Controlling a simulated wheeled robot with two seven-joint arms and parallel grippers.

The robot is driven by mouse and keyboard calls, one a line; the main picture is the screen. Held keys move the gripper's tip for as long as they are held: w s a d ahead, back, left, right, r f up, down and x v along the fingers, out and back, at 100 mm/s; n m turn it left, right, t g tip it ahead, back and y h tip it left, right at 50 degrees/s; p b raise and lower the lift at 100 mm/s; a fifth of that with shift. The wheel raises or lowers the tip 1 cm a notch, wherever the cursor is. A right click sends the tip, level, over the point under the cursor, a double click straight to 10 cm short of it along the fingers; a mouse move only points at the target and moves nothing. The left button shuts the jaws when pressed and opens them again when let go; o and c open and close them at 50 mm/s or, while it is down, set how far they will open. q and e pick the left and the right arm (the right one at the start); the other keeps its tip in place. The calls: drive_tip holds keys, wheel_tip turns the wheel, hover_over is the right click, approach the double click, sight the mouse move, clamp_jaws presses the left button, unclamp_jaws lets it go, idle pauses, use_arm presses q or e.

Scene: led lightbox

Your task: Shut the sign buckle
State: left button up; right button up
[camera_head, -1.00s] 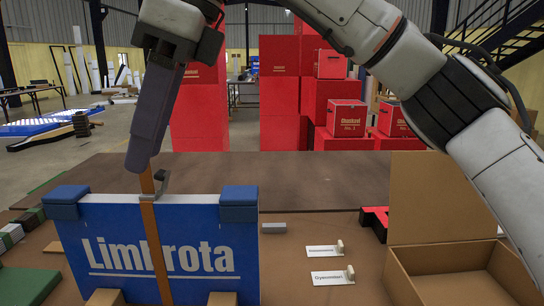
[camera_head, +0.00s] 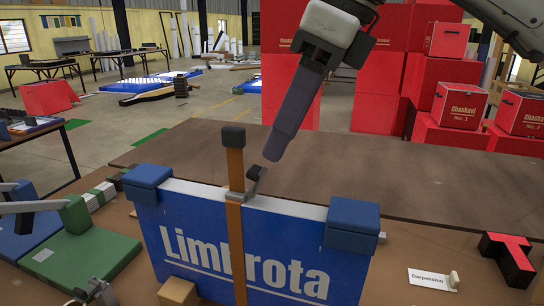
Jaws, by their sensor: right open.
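The blue sign (camera_head: 185,235), lettered "Limbrota", stands upright in the middle foreground. Blue corner blocks (camera_head: 352,222) cap its top corners. A brown strap (camera_head: 236,245) runs vertically over its front, and its dark-tipped free end (camera_head: 233,137) sticks up above the sign. The metal buckle (camera_head: 252,188) sits on the strap at the sign's top edge, with its dark-tipped lever raised and tilted right. My right gripper (camera_head: 274,154) is open, pointing down just above and right of the lever; its fingers overlap from this side, and contact cannot be told.
A brown table (camera_head: 430,185) extends behind the sign. A white name card (camera_head: 430,279) and a red letter block (camera_head: 507,258) lie at right. Green blocks (camera_head: 85,255) and unclear grey metal parts (camera_head: 95,290) are at lower left. Red crates (camera_head: 455,107) stand behind.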

sight(265, 173)
drive_tip(key=x, duration=0.4)
drive_tip(key=shift+w+f, duration=0.15)
drive_tip(key=shift+f, duration=0.15)
drive_tip(key=shift+a+f, duration=0.1)
drive_tip(key=shift+f, duration=0.15)
drive_tip(key=shift+a+f, duration=0.1)
drive_tip(key=shift+f, duration=0.05)
drive_tip(key=shift+w+f, duration=0.1)
drive_tip(key=c, duration=1.1)
use_arm(q)
drive_tip(key=shift+r, duration=0.1)
use_arm(e)
drive_tip(key=shift+o, duration=0.2)
use_arm(q)
drive_tip(key=shift+s, duration=0.15)
use_arm(e)
drive_tip(key=o, duration=1.1)
drive_tip(key=shift+c, duration=0.2)
